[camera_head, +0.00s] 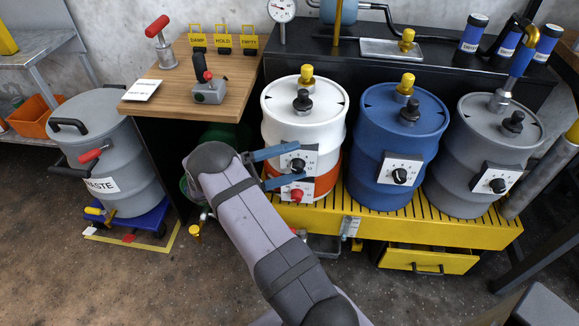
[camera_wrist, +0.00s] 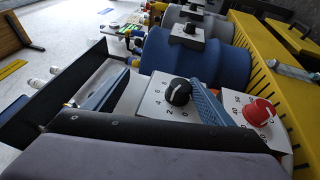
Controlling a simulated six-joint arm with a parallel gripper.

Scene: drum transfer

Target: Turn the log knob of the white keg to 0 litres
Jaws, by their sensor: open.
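The white keg (camera_head: 303,110) stands at the left end of a row of three drums. Its log knob (camera_wrist: 178,92) is black with a white pointer line, on a white numbered plate (camera_wrist: 152,105). The knob also shows in the head view (camera_head: 297,164). I cannot read its setting surely. My gripper (camera_head: 287,163) is open, with one blue finger above the knob and one below it in the head view. In the wrist view my gripper (camera_wrist: 160,95) has the knob between its fingers, nearer the right one. I see no grip on it.
A red knob (camera_wrist: 258,112) on its own plate sits just below the log knob, close to one finger. A blue drum (camera_head: 399,120) and a grey drum (camera_head: 480,130) stand to the right on a yellow slatted platform (camera_head: 420,228). A waste bin (camera_head: 120,150) stands left.

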